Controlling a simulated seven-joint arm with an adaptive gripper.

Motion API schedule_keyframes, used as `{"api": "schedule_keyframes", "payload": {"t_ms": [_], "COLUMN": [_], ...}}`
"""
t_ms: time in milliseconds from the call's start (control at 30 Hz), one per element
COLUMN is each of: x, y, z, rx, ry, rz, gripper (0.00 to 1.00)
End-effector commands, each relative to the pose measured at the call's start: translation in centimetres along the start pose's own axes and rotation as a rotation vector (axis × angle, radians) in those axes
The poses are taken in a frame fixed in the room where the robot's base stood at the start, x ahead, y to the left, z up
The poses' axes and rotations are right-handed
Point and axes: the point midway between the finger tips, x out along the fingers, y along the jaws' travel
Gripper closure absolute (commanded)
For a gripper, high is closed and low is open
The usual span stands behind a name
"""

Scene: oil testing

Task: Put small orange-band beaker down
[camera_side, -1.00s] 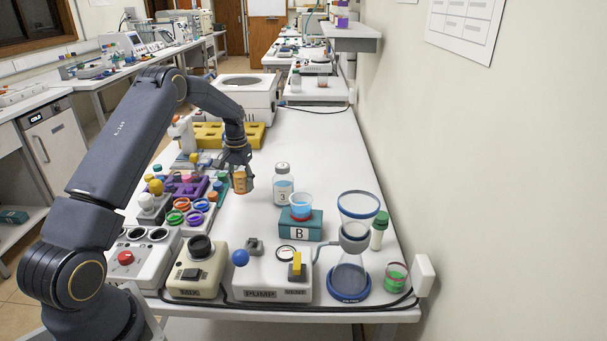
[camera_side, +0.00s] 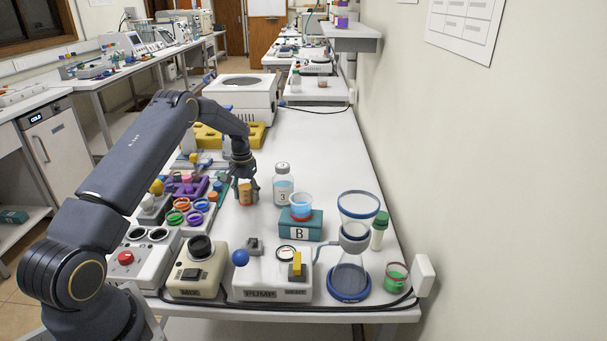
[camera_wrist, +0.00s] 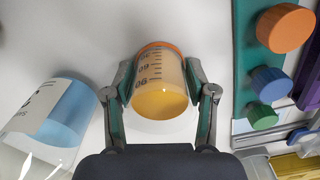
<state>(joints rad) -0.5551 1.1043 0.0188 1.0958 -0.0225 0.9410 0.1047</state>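The small orange-band beaker (camera_side: 245,194) holds orange-yellow liquid and is upright at the white bench top, left of the bottle marked 3. Its base appears to be at the surface, though I cannot see the contact clearly. In the wrist view the beaker (camera_wrist: 160,88) sits between the two finger pads, with its scale marks facing up in the picture. My gripper (camera_side: 246,192) points down around the beaker. In the wrist view the gripper's pads (camera_wrist: 161,92) lie against both sides of the beaker, with no clear gap.
Bottle 3 (camera_side: 283,188) with blue liquid stands close on the right. The purple rack (camera_side: 190,190) and a teal strip of coloured caps (camera_wrist: 246,60) lie left.

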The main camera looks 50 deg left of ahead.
Motion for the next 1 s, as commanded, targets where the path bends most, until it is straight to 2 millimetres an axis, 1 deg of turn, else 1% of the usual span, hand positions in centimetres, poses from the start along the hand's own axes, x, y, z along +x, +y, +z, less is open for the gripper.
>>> {"api": "schedule_keyframes", "payload": {"t_ms": [33,133,400,500,567,633,900,1000], "x": [0.0,0.0,-0.1,-0.6,-1.4,-2.7,-8.8,-10.5], "y": [0.0,0.0,0.0,0.0,0.0,0.0,0.0,0.0], "z": [0.0,0.0,0.0,0.0,-0.1,-0.1,-0.1,-0.1], "rx": [0.000,0.000,0.000,0.000,0.000,0.000,0.000,0.000], "ry": [0.000,0.000,0.000,0.001,0.003,0.004,0.004,0.003], "rz": [0.000,0.000,0.000,0.000,0.000,-0.001,0.000,0.000], "gripper": [0.35,0.26,0.26,0.26,0.26,0.26,0.26,0.26]}}
